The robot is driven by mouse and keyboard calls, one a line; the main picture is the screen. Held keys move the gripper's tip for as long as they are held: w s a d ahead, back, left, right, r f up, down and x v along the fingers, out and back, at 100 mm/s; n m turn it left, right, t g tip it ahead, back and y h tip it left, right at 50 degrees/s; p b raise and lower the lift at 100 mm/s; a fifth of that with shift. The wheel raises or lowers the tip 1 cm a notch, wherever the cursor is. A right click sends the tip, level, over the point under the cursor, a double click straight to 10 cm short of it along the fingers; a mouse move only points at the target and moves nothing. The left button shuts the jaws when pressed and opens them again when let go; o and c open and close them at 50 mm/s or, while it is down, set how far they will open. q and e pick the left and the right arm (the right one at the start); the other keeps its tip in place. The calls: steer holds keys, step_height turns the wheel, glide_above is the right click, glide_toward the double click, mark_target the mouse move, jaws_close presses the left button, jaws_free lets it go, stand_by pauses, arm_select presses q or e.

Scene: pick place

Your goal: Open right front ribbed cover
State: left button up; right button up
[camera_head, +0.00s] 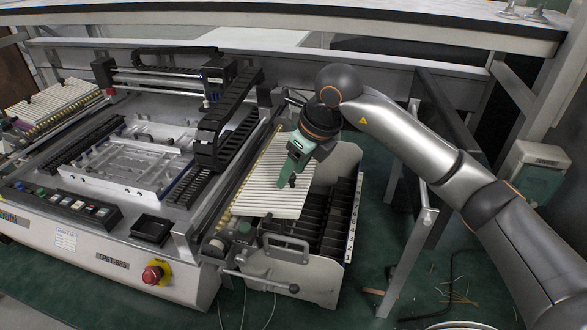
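A cream ribbed cover (245,198) lies on the right side of the machine, sloping over the front part of the feeder unit. A small black knob (292,181) shows near its right edge. My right gripper (267,190) has green housing and points down and left over the cover, close to the knob. Its fingertips are too small and dark to tell whether they are open, shut or touching anything. My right gripper and wrist hide part of the cover's back. My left gripper is not in view.
The machine (120,255) has a metal bed, a black cable chain (224,112) and a red emergency button (153,274). A second ribbed cover (50,101) lies at the far left. A black slotted rack (322,215) stands right of the cover. A metal table leg (409,260) rises beside my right arm.

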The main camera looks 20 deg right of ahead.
jaws_close()
stand_by(1.3)
